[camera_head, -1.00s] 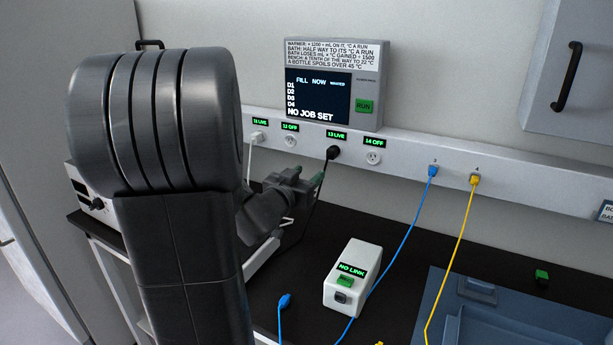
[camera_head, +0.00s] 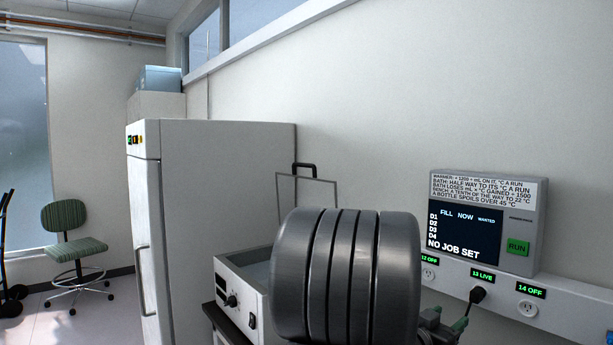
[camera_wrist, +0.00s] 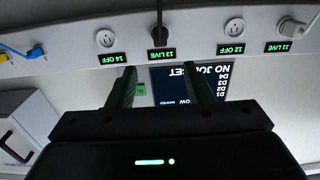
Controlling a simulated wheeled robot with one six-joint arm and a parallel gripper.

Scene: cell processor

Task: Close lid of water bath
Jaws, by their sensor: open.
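The water bath (camera_head: 240,296) is a white box with a knob and a small display on its front, on the bench in the head view. Its lid (camera_head: 307,192) stands raised upright behind it, a thin framed panel with a black handle (camera_head: 304,167) on its top edge. My arm hides the right part of the bath and the lower part of the lid. My gripper (camera_wrist: 160,78) is open and empty in the wrist view, its two green-tipped fingers pointing toward the wall panel. In the head view it shows partly at the lower right, right of the bath.
A wall screen (camera_head: 466,232) reads NO JOB SET. Below it runs a socket rail (camera_head: 570,300) with a black plug (camera_head: 478,294) in 13 LIVE. A tall white cabinet (camera_head: 220,200) stands left of the bath. A green chair (camera_head: 67,232) stands on open floor at far left.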

